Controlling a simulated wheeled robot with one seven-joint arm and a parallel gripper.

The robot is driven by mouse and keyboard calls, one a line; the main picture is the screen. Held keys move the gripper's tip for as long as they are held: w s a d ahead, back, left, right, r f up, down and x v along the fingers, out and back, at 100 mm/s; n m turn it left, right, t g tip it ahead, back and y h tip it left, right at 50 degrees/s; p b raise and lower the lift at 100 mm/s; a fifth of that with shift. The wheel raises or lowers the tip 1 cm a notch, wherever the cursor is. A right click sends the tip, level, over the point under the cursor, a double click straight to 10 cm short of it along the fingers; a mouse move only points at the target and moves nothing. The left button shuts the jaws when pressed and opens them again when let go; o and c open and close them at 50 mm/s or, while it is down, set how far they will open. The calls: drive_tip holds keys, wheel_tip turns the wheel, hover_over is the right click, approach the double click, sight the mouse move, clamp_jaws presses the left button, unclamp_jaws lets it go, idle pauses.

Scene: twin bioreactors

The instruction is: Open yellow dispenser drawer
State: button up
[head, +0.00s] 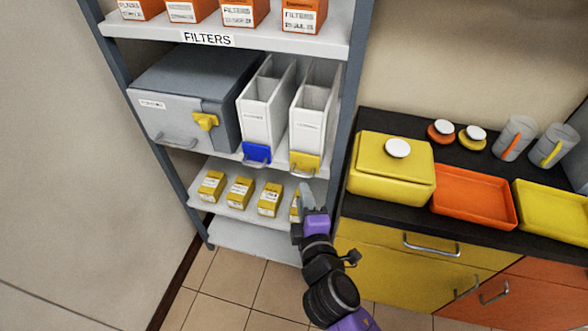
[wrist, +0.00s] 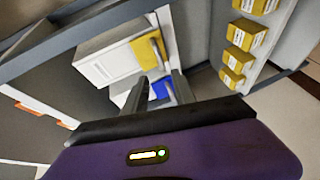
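The yellow dispenser is a tall white box (head: 309,118) with a yellow drawer front (head: 304,162) and a metal handle, on the middle shelf. Its drawer front (wrist: 146,53) shows in the wrist view ahead of my fingers, with the handle along its edge. My gripper (head: 303,195) is just below this drawer front in the head view. In the wrist view my gripper (wrist: 161,88) has its two fingers apart, with nothing held between them. The fingers are apart from the handle in that view.
A matching dispenser with a blue front (head: 256,154) stands to the left, beside a grey box (head: 190,95) with a yellow latch. Small yellow boxes (head: 240,191) line the shelf below. A counter at right holds a yellow container (head: 391,178) and an orange tray (head: 472,198).

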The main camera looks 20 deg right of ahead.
drive_tip(key=d+p+x, duration=0.1)
drive_tip(key=x, duration=0.6)
drive_tip(key=shift+w+f+h, duration=0.15)
drive_tip(key=shift+f+h, duration=0.15)
drive_tip(key=shift+f, duration=0.05)
drive_tip(key=shift+d, duration=0.1)
clamp_jaws()
idle(1.2)
